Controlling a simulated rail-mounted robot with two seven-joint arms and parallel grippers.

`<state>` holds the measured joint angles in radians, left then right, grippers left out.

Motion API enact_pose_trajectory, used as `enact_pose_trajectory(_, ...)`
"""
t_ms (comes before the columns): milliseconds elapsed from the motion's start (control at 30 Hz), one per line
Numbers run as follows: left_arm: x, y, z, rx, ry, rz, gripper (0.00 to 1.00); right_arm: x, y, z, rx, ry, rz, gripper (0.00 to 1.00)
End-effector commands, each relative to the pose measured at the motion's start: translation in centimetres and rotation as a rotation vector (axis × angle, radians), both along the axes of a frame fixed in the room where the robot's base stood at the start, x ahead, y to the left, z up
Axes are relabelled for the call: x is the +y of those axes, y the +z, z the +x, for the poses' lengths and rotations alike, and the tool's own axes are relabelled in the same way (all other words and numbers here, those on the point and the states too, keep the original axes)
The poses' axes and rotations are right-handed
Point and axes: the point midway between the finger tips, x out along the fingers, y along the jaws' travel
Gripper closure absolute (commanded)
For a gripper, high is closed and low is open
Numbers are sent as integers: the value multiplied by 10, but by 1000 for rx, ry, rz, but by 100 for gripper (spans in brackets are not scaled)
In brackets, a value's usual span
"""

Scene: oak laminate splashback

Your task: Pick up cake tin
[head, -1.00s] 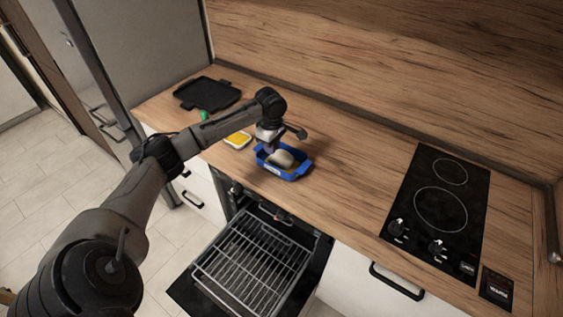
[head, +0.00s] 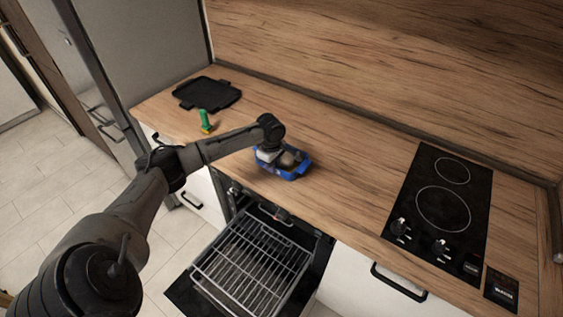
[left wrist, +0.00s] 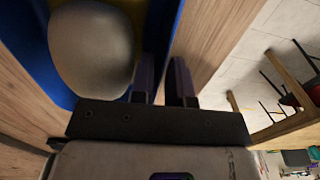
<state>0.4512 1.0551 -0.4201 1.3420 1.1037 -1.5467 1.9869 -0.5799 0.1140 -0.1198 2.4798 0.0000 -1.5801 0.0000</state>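The cake tin (head: 290,176) is a blue rectangular tin on the wooden worktop, above the open oven. It holds a pale rounded lump (left wrist: 92,48), which fills much of the left wrist view. My left gripper (head: 268,158) is low at the tin's left end, partly hidden by its own wrist. In the left wrist view its two dark fingers (left wrist: 163,80) stand on either side of the blue tin wall (left wrist: 168,18), with a narrow gap between them. My right gripper is not in view.
A black tray (head: 208,93) lies at the back left, with a green and yellow object (head: 206,121) in front of it. The open oven with its wire rack (head: 252,262) is below. A black hob (head: 440,208) is at right; the worktop between is clear.

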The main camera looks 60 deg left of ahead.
Motion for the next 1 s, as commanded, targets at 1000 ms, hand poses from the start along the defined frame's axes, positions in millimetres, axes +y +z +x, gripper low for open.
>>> enact_pose_trajectory(1000,1,-2,0,-2,0,1,100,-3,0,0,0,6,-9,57)
